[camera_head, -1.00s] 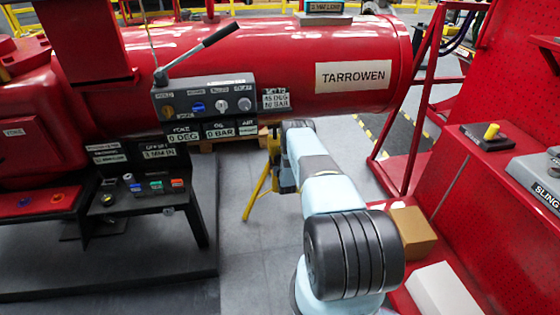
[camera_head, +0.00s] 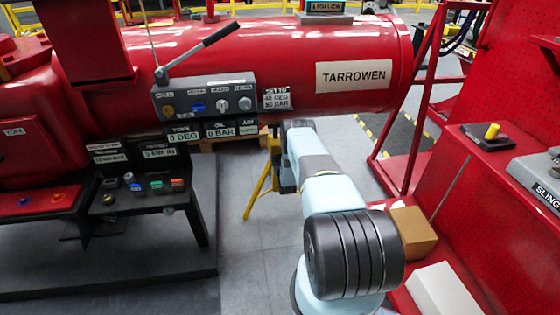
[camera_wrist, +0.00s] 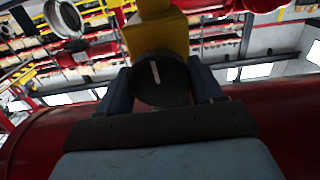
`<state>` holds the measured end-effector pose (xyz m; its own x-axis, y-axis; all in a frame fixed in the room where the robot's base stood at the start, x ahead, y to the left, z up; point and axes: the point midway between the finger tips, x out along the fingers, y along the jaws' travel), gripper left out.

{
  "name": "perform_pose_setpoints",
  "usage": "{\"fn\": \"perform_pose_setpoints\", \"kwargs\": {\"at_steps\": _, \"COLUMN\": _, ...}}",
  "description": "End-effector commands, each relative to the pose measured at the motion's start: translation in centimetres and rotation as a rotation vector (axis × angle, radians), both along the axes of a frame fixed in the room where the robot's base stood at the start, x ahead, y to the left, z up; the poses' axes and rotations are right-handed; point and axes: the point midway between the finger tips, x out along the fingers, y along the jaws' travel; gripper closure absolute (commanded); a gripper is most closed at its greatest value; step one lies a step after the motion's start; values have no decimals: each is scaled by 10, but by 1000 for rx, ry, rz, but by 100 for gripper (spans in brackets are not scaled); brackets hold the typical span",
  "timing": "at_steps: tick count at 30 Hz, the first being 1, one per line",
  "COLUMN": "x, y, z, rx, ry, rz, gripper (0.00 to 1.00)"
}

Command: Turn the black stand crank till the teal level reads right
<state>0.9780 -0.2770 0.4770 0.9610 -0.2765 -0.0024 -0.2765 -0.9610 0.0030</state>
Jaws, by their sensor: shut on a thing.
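The black stand crank (camera_wrist: 160,83) shows in the wrist view as a round black knob with a white line, on a yellow stand (camera_wrist: 156,36). My gripper (camera_wrist: 160,74) has one finger on each side of the knob and is shut on it. In the head view, the yellow stand (camera_head: 259,188) stands under the red cylinder, partly hidden by my arm. The crank and my fingertips are hidden there. The teal level (camera_head: 325,6) sits on the cylinder's top, cut by the picture's top edge. Its display seems to end in "MM LOW"; the figure is too blurred to read.
The red TARROWEN cylinder (camera_head: 290,70) runs above the stand. A control box with a long lever (camera_head: 205,48) is left of my arm. A red bench (camera_head: 500,215) with a tan box (camera_head: 413,233) stands close on the right. Grey floor is clear left of my arm.

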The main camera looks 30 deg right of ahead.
Motion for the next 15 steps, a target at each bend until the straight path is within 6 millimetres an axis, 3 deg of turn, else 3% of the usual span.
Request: {"fn": "perform_pose_setpoints", "kwargs": {"at_steps": 15, "x": 0, "y": -2, "z": 2, "rx": 35, "ry": -14, "rz": -2, "gripper": 64}}
